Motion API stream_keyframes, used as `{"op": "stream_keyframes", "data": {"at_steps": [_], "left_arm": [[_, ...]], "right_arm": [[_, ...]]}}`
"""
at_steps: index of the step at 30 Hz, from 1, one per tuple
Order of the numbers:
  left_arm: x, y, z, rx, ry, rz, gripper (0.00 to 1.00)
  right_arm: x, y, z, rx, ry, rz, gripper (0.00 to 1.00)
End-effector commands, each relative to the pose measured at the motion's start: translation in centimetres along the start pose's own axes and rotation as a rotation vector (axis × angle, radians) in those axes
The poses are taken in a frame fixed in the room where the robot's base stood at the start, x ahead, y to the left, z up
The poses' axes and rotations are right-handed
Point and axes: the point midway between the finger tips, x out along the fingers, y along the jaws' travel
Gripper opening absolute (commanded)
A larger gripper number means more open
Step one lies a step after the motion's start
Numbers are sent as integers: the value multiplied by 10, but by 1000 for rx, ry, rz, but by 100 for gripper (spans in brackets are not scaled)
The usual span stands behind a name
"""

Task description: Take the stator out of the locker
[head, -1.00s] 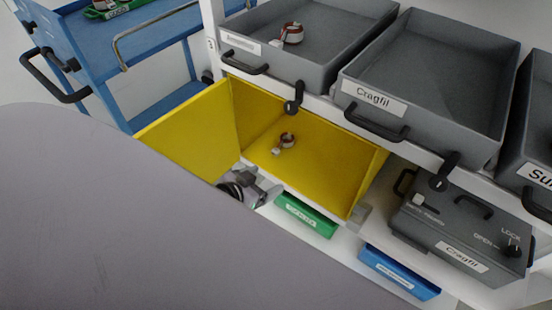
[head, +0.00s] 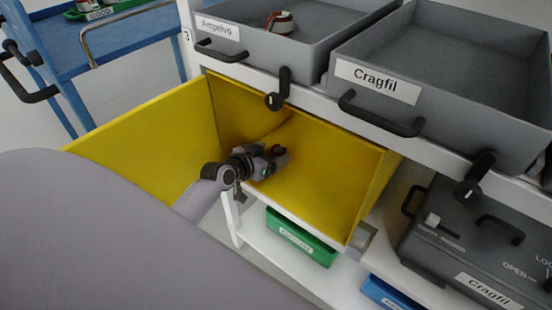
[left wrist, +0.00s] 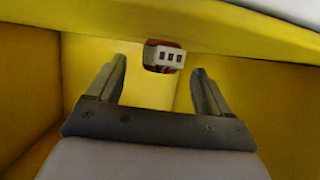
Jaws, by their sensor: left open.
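The yellow locker (head: 335,170) stands open below the grey trays, with its door (head: 150,140) swung out to the left. My left gripper (head: 270,160) is inside the locker opening, open and empty. In the left wrist view the stator (left wrist: 164,57), with a white connector block and reddish-brown parts, lies ahead of the open fingers of my left gripper (left wrist: 158,75), roughly centred between them. In the head view the gripper largely covers the stator. I cannot tell the exact gap to the fingertips. My right gripper is not in view.
Another stator (head: 281,22) lies in the grey Ampelvo tray (head: 235,50) above. The Cragfil tray (head: 470,80) is to its right. A green bin (head: 300,238) and a blue bin (head: 385,293) sit below. A dark grey case (head: 455,235) stands right, a blue cart (head: 100,45) left.

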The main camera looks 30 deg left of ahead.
Motion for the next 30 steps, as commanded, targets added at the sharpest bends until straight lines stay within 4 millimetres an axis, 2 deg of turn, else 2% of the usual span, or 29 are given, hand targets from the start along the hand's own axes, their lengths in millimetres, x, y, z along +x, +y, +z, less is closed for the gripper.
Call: {"op": "stream_keyframes", "data": {"at_steps": [1, 6, 15, 17, 21, 30], "left_arm": [[8, -1, 2, -2, 2, 0, 80], [23, -1, 1, 0, 0, -1, 80], [25, -1, 0, 0, 0, 0, 80], [25, -1, 0, 0, 0, 0, 61], [25, -1, 1, 0, -1, -1, 15], [23, -1, -4, 1, 2, -1, 15]], "right_arm": [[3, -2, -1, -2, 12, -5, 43], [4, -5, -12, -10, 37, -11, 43], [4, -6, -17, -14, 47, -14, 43], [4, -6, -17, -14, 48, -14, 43], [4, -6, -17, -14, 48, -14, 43], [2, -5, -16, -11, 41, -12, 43]]}}
